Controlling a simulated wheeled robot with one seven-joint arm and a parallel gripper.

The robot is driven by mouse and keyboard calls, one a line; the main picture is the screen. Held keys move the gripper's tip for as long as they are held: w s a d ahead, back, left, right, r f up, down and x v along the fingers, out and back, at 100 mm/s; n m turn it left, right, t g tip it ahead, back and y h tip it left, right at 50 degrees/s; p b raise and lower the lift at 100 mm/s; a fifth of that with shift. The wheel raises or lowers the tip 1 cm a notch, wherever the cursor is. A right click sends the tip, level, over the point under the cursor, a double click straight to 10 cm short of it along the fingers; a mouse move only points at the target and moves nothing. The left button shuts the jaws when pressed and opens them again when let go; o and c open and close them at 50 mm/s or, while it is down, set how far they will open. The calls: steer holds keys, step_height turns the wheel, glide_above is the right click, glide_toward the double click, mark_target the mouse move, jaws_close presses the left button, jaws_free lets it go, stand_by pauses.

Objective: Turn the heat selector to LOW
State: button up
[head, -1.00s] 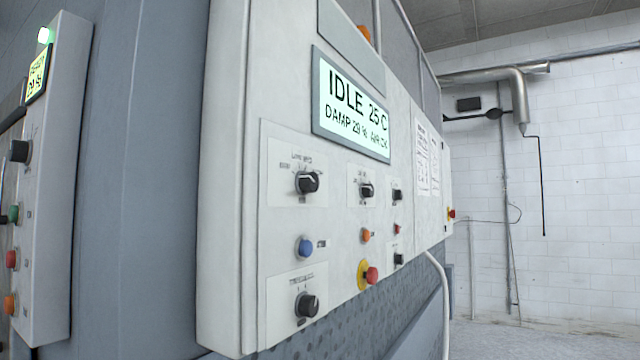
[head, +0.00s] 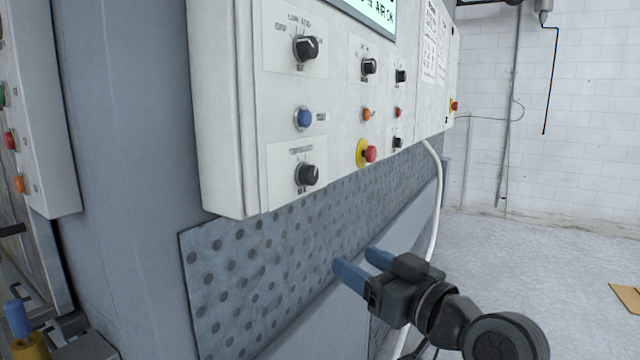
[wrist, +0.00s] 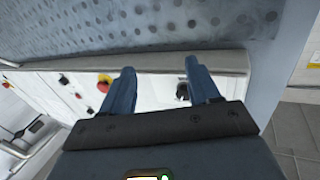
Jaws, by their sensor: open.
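The selector knob (head: 305,48) marked OFF, LOW and MED is black and sits at the top left of the white control panel in the head view. I take it to be the heat selector; its exact setting is too small to tell. My gripper (head: 355,259) is open and empty, with two blue fingers. It is below the panel, in front of the perforated grey plate, well apart from the selector. In the wrist view my gripper (wrist: 158,66) points toward the panel's lower edge, and a dark knob (wrist: 183,91) shows beside the right finger.
The panel also holds a lower knob (head: 307,174), a blue button (head: 303,118), a red emergency button on yellow (head: 368,153) and smaller controls. A white hose (head: 436,190) hangs at the panel's right end. Open floor (head: 540,250) lies to the right.

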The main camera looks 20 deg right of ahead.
steer(key=w+d+r+n+y, duration=0.1)
steer(key=w+r+n+y, duration=0.15)
steer(key=r, duration=0.65)
steer(key=w+r+n+y, duration=0.2)
steer(key=r+n, duration=0.1)
steer(key=r, duration=0.6)
steer(key=n+g+y, duration=0.2)
steer(key=n+g, duration=0.1)
steer(key=n, duration=0.3)
glide_toward(313, 47)
steer(key=x, duration=0.2)
steer(key=shift+p+x, duration=0.55)
steer(key=shift+x, duration=2.9)
steer(key=c, duration=1)
